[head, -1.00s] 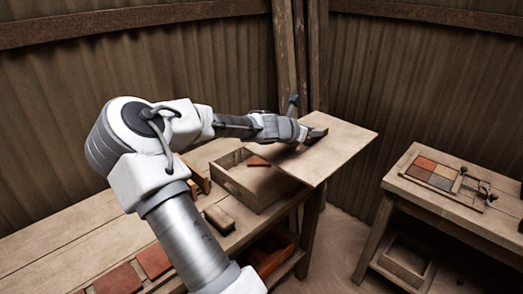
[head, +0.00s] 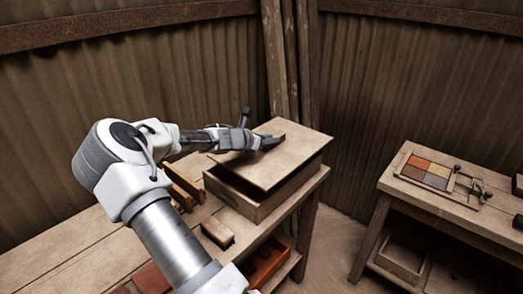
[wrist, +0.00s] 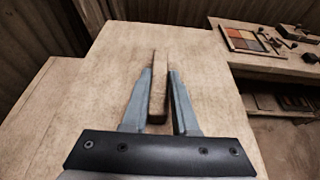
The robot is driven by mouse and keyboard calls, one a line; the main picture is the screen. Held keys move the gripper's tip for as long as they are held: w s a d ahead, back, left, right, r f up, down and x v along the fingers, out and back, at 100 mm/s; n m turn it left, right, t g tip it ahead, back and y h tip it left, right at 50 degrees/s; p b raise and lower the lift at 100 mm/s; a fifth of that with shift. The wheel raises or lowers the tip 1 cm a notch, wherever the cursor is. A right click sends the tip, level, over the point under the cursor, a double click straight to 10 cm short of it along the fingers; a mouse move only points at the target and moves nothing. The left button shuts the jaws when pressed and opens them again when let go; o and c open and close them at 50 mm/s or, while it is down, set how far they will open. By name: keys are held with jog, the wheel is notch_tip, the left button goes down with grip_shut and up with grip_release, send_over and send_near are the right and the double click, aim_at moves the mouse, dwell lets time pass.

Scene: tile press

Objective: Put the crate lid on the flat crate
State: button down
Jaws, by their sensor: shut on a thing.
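The crate lid (head: 292,157) is a flat wooden board with a raised bar handle (wrist: 160,85). My gripper (head: 265,143) is shut on the handle; the wrist view shows one finger on each side of it. The lid lies over the flat crate (head: 287,192), a low wooden box on the bench's far right end. The lid hides the crate's inside. Whether the lid touches the rim on the right cannot be told.
The bench (head: 60,246) holds a small wooden block (head: 217,232) and upright wooden pieces (head: 184,184) left of the crate. A reddish tray (head: 268,262) sits on the shelf below. A second table (head: 450,207) at right carries a frame of coloured tiles (head: 427,170).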

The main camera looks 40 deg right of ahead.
aim_at(262, 152)
jog(key=w, duration=0.1)
jog(key=w+a+f, duration=0.1)
jog(key=shift+w+f, duration=0.3)
jog(key=shift+w, duration=0.1)
jog(key=shift+f, duration=2)
jog(key=shift+f+b, duration=0.4)
jog(key=shift+b, duration=0.05)
jog(key=c, duration=0.7)
grip_release()
